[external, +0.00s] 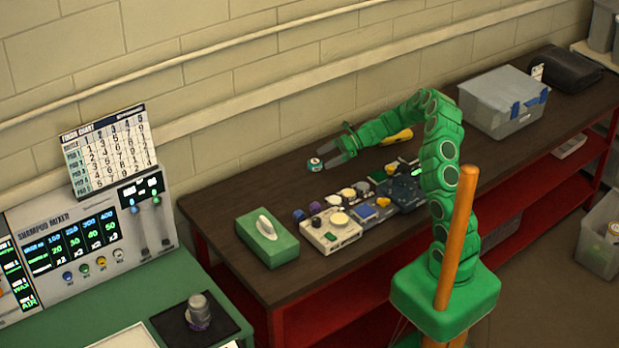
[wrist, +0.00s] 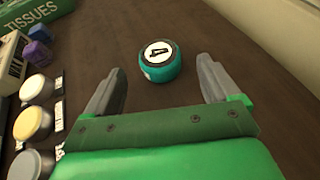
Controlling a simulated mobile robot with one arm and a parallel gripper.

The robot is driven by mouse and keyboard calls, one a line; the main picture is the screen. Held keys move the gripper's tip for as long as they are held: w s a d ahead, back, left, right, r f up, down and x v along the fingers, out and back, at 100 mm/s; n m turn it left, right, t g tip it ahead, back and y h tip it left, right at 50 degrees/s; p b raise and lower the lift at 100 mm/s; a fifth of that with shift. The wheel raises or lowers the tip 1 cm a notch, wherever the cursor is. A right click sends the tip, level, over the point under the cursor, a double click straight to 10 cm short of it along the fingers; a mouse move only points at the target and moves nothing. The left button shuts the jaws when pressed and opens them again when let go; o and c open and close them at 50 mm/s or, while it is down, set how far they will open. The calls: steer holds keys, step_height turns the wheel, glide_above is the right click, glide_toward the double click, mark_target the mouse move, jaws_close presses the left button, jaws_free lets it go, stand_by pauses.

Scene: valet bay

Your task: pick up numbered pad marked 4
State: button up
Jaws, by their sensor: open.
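The numbered pad (wrist: 160,62) is a small round teal puck with a white top and a dark mark that looks like a 4. It stands on the dark table just beyond my fingertips in the wrist view, roughly centred between them. In the external view the pad (external: 314,165) sits near the back of the table, left of my gripper (external: 336,156). My gripper (wrist: 158,85) is open and empty, its two grey fingers apart, with the pad not touching either one.
A green tissue box (external: 267,238) stands at the table's left. Purple and blue pieces and a control panel (external: 331,231) with knobs lie toward the front. A yellow-handled tool (external: 396,137) lies behind my arm, and a grey bin (external: 502,101) stands at right. Table around the pad is clear.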

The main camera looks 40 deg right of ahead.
mark_target(318, 162)
steer(key=x, duration=0.4)
steer(key=shift+f, duration=0.25)
steer(key=c, duration=1.1)
steer(key=shift+c, duration=0.2)
steer(key=shift+r, duration=0.1)
